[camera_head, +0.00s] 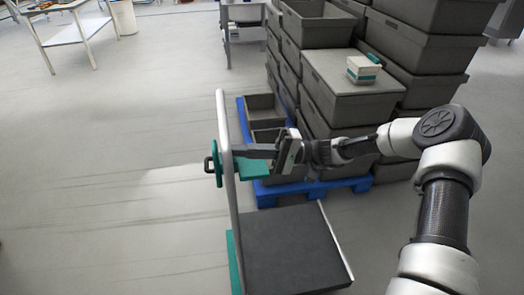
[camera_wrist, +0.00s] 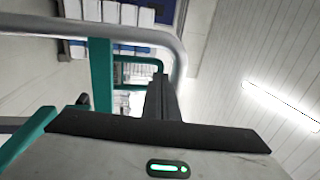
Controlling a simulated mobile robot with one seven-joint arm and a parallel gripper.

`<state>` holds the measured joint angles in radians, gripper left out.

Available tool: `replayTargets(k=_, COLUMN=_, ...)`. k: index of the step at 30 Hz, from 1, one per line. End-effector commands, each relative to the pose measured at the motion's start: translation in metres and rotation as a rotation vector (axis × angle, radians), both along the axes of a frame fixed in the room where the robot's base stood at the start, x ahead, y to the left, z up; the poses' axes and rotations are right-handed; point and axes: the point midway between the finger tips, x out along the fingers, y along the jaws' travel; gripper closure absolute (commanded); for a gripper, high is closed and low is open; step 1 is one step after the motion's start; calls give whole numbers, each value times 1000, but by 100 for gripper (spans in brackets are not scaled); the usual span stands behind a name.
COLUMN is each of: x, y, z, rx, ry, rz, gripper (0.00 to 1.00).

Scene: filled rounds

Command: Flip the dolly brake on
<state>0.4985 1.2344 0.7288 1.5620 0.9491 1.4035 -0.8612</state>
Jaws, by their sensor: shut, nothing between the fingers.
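The dolly has a dark flat deck (camera_head: 293,248) with teal edging and an upright grey tube handle (camera_head: 224,130). A teal plate (camera_head: 220,165) with a black loop-like lever (camera_head: 208,164) sits on the handle; I cannot tell for sure that this lever is the brake or how it is set. My gripper (camera_head: 242,152) reaches left to the tube handle at the height of the plate, shut and empty. I cannot tell whether it touches. In the wrist view the dark shut fingers (camera_wrist: 159,92) point at the teal frame (camera_wrist: 101,75), beside the curved grey tube (camera_wrist: 60,27).
Stacked grey crates (camera_head: 350,88) stand on a blue pallet (camera_head: 358,184) behind my gripper, with a small white-and-teal box (camera_head: 362,70) on top. A white table (camera_head: 75,33) is far left. The floor left of the dolly is clear.

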Motion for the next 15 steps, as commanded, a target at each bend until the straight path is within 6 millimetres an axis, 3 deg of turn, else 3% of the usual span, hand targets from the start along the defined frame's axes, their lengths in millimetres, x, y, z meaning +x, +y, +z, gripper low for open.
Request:
replayTargets(k=6, x=-7, y=24, z=5, rx=1, ry=1, rz=1, gripper=100)
replayTargets(k=15, x=-8, y=29, z=6, rx=1, ry=0, rz=0, gripper=100)
